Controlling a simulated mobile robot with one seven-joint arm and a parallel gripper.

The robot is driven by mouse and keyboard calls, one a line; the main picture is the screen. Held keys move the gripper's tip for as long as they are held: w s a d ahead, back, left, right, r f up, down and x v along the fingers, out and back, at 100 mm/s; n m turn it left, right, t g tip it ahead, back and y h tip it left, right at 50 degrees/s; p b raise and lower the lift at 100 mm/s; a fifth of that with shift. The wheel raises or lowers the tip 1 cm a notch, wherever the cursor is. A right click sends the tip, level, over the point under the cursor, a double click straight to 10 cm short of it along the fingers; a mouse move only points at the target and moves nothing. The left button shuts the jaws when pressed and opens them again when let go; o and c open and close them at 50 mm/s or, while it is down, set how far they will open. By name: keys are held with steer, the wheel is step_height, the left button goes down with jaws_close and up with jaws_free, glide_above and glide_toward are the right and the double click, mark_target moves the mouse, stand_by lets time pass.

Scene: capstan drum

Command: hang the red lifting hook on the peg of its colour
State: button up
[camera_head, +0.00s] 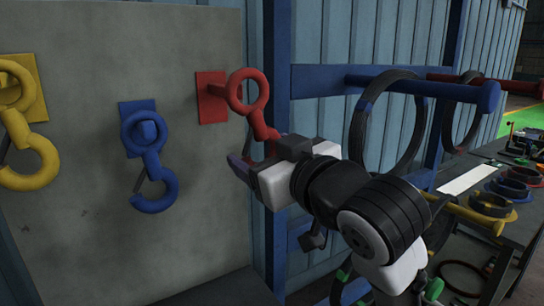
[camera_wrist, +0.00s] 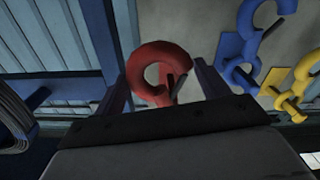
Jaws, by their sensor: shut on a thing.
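The red lifting hook (camera_head: 248,88) is upright, its ring at the top and its lower part largely hidden by my gripper (camera_head: 257,164). My gripper is shut on the hook's lower part. In the wrist view the red hook's curve (camera_wrist: 146,86) and dark latch lie between the two fingers (camera_wrist: 162,88). The red peg's square plate (camera_head: 209,112) is on the grey panel, just left of the ring. Its peg points toward the ring and is partly hidden by it. The ring's opening shows no peg through it; I cannot tell whether they touch.
A blue hook (camera_head: 151,190) and a yellow hook (camera_head: 38,160) hang on pegs of their own colours to the left. A blue post (camera_head: 278,60) stands right behind my gripper. Large rings (camera_head: 362,125) hang on a blue bar (camera_head: 420,87) at right, above a cluttered bench.

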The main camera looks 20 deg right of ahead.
steer(key=w+a+f, duration=0.1)
steer(key=w, duration=0.6)
steer(key=shift+a+b, duration=0.2)
steer(key=shift+b, duration=0.25)
stand_by(0.4)
stand_by(0.5)
steer(key=o, duration=1.5)
steer(key=shift+o, duration=0.9)
steer(key=shift+f, duration=0.15)
steer(key=shift+s, duration=0.2)
